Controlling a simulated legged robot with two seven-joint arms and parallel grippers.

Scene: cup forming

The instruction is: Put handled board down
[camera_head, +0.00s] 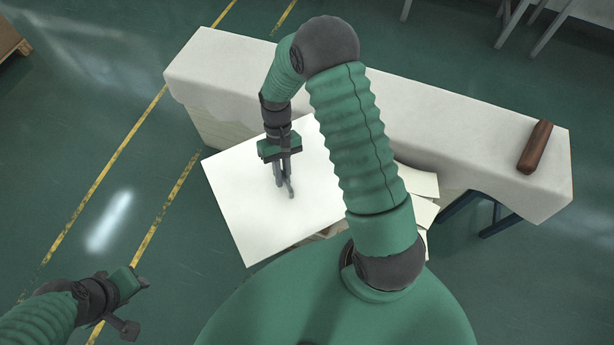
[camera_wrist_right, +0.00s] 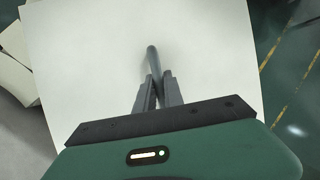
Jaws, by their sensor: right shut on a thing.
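The handled board is a flat white rectangular panel (camera_head: 232,190) with a dark handle (camera_head: 290,190). In the head view it covers part of the white table's front left side. My right gripper (camera_head: 281,172) points down at the board's middle and is shut on the handle. In the right wrist view, the gripper's fingers (camera_wrist_right: 158,90) close around the dark handle (camera_wrist_right: 152,60), with the white board (camera_wrist_right: 90,50) behind. I cannot tell whether the board touches anything below. My left gripper (camera_head: 136,285) is at the lower left, away from the board; its jaws are unclear.
A long table with a white cover (camera_head: 450,140) runs across the back. A brown roller-like cylinder (camera_head: 535,146) lies on its right end. Several pale sheets (camera_head: 420,183) lie right of the board, partly behind my arm. The green floor at left is open.

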